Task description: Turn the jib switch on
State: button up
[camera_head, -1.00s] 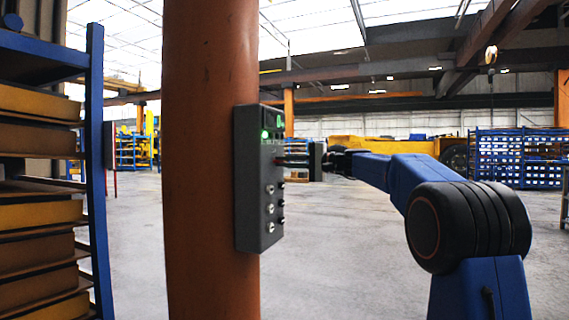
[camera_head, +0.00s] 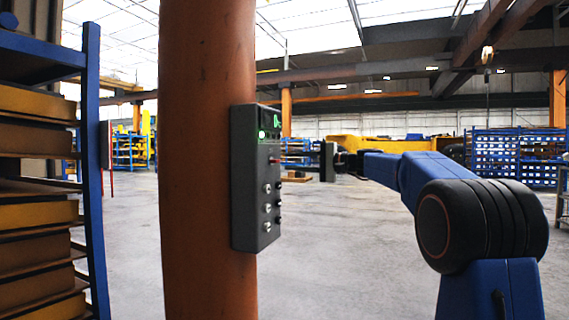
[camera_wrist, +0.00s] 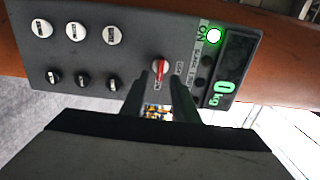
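A dark grey control box (camera_head: 245,190) is fixed to the orange column. The red switch knob (camera_head: 273,160) is on its front face; in the wrist view the red knob (camera_wrist: 160,69) shows a pale mark, with labels beside it too small to read. A green lamp (camera_wrist: 214,36) marked ON is lit, beside a display (camera_wrist: 228,85) reading 0 kg. My gripper (camera_wrist: 161,76) is open and empty, its two fingers apart and pointing at the knob. In the head view my gripper (camera_head: 284,161) is just off the box face, seemingly clear of the knob.
Several pale knobs (camera_wrist: 75,31) and black knobs (camera_wrist: 83,79) share the panel. The orange column (camera_head: 205,200) stands left of my arm. A blue rack (camera_head: 93,150) with brown and yellow castings is at far left. The floor to the right is open.

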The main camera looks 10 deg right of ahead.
jog(key=v, duration=1.2)
jog(key=shift+s+d, duration=0.2)
jog(key=shift+d, duration=0.15)
jog(key=shift+f, duration=0.1)
jog(key=s+a+f+n+g+h, duration=0.1)
jog(key=s+a+f+g+h, duration=0.15)
jog(key=s+a+f, duration=0.6)
jog(key=s+a+f+n+g+h, duration=0.15)
jog(key=s+a+f+h, duration=0.3)
jog(key=s+f, duration=0.6)
jog(key=s+d+f+n+g+h, duration=0.1)
jog(key=s+d+f+n+h, duration=0.1)
jog(key=s+f, duration=1)
jog(key=s+d+f+n+h, duration=0.3)
jog(key=s+f+h, duration=0.2)
jog(key=s+f, duration=0.8)
jog(key=s, duration=0.2)
jog(key=shift+s+d+f+g+h, duration=0.25)
jog(key=shift+s+g+h, duration=0.05)
jog(key=shift+s+g, duration=0.1)
